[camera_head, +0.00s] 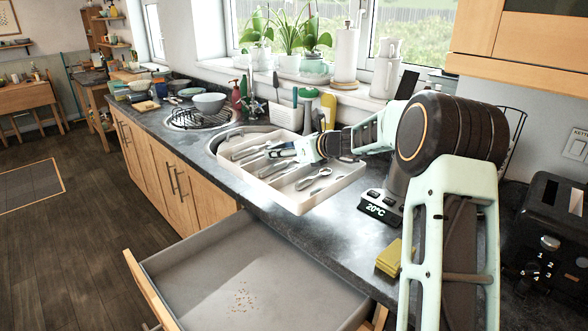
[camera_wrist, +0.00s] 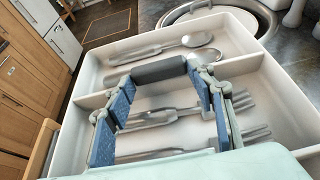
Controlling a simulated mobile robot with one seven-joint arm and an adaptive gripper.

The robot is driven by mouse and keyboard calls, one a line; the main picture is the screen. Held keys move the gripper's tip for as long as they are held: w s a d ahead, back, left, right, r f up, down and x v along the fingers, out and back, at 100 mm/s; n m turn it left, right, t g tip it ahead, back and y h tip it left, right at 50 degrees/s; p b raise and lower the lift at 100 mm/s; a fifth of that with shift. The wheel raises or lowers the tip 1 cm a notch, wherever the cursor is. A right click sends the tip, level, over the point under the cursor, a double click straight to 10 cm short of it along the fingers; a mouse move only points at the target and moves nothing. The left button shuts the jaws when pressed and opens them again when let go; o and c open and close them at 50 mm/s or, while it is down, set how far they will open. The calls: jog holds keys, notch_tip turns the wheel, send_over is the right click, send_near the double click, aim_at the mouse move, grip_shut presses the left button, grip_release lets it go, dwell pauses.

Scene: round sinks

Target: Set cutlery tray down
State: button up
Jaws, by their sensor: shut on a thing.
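The white cutlery tray (camera_head: 299,207) is at the front of the dark worktop, beside the round sink and near the open drawer. I cannot tell whether it rests on the worktop or hangs just above it. Its compartments hold spoons, forks and other cutlery; a spoon (camera_wrist: 195,40) and forks (camera_wrist: 250,133) show in the wrist view. My gripper (camera_head: 308,150) reaches into the tray from the right and is shut on it. In the wrist view my gripper (camera_wrist: 160,72) has a dark grey bar between its blue-padded fingers. The exact contact is unclear.
The open drawer (camera_head: 235,270) below holds only small crumbs. The round sink (camera_head: 222,138) lies behind the tray. Bare worktop (camera_head: 345,225) lies right of the tray.

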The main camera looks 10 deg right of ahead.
jog(key=w+d+f, duration=0.1)
jog(key=w+f, duration=0.1)
jog(key=w+d+f, duration=0.1)
jog(key=w+f, duration=0.1)
jog(key=w+d+f, duration=0.2)
jog(key=shift+d+f+p, duration=0.1)
jog(key=shift+f+p, duration=0.2)
jog(key=shift+p, duration=0.05)
jog(key=shift+w+f, duration=0.1)
jog(key=shift+f, duration=1.5)
jog(key=shift+f, duration=0.15)
jog(key=o, duration=1.6)
jog(key=b+v, duration=0.1)
jog(key=v, duration=1.1)
jog(key=shift+d, duration=0.1)
